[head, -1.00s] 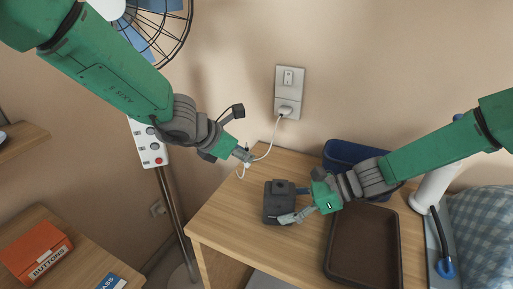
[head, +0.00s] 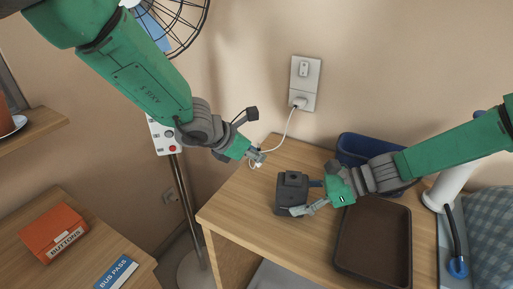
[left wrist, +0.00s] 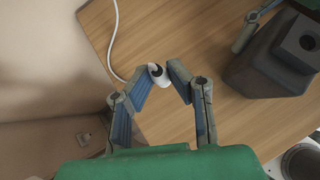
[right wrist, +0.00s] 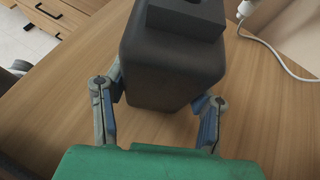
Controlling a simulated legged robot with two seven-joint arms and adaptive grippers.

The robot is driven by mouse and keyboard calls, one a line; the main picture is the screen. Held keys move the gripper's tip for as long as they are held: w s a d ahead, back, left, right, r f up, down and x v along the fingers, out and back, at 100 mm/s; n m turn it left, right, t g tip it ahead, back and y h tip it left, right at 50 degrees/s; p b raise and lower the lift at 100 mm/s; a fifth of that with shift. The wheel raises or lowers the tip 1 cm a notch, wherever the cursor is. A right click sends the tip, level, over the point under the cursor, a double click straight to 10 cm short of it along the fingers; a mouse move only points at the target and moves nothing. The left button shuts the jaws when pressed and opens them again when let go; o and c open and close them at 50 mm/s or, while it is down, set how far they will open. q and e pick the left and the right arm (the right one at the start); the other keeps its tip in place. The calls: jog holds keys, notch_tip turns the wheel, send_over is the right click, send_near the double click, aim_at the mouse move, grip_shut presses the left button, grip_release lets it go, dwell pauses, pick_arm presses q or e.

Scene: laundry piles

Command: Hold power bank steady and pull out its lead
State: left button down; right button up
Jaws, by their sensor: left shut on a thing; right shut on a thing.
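The power bank (head: 291,194) is a dark grey block upright on the wooden table. My right gripper (head: 308,197) is shut on its sides; the right wrist view shows the block (right wrist: 172,70) between the fingers. My left gripper (head: 259,157) is shut on the small white plug end (left wrist: 157,74) of the lead, close above the table and left of the power bank. The white lead (head: 288,130) runs slack from the wall socket. The plug is apart from the power bank.
The wall socket (head: 305,84) is behind the table. A brown tray (head: 341,245) lies right of the power bank, with a blue bin (head: 352,147) behind. A fan stands at left. The table's front left (head: 232,212) is clear.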

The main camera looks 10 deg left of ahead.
pick_arm(q)
jog(key=shift+f, duration=2.6)
jog(key=c, duration=1.4)
grip_release()
jog(key=v, duration=1.2)
jog(key=shift+a+f, duration=0.1)
jog(key=shift+f, duration=0.05)
